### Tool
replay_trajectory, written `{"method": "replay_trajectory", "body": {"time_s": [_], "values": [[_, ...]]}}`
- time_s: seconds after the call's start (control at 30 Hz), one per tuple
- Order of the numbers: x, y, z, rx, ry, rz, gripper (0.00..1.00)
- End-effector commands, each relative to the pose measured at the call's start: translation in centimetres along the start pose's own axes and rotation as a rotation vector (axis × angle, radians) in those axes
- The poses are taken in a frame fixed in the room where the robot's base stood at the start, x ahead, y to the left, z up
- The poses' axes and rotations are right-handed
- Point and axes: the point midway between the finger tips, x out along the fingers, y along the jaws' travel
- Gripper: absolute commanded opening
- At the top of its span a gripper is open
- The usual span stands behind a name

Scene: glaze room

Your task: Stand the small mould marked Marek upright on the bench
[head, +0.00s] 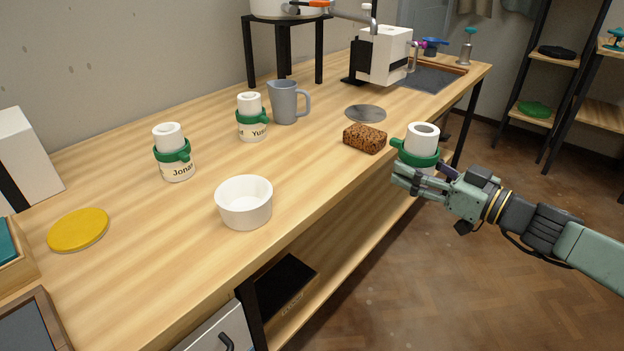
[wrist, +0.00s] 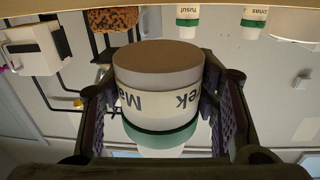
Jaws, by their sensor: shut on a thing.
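The small mould marked Marek (head: 422,136) is a white cylinder with a hollow top and a green band with a side knob. My gripper (head: 416,178) is shut on its lower part and holds it in the air beside the bench's front edge, upright or nearly so. In the wrist view the mould (wrist: 158,77) sits between both fingers, its partly hidden label upside down and its plain base toward the picture's top. The bench (head: 320,175) is a long wooden top to the left of my gripper.
A brown sponge-like block (head: 365,138) lies near the front edge, close to the held mould. A grey disc (head: 366,113) lies behind it. The moulds marked Yusuf (head: 251,120) and Jonas (head: 174,155), a grey jug (head: 286,103) and a white bowl (head: 244,202) stand farther left.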

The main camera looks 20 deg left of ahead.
Motion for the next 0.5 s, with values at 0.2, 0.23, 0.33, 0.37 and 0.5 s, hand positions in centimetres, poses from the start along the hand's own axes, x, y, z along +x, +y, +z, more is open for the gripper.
{"method": "replay_trajectory", "body": {"time_s": [0.2,0.23,0.33,0.37,0.5], "values": [[2.5,-3.0,-2.5,-0.016,0.009,-0.08,0.15],[2.8,-3.3,-2.6,-0.017,0.01,-0.084,0.15],[4.5,-4.4,-2.6,-0.015,0.012,-0.091,0.16],[5.1,-4.8,-2.6,-0.015,0.011,-0.091,0.16],[8.2,-6.8,-2.3,-0.014,0.014,-0.091,0.16]]}}
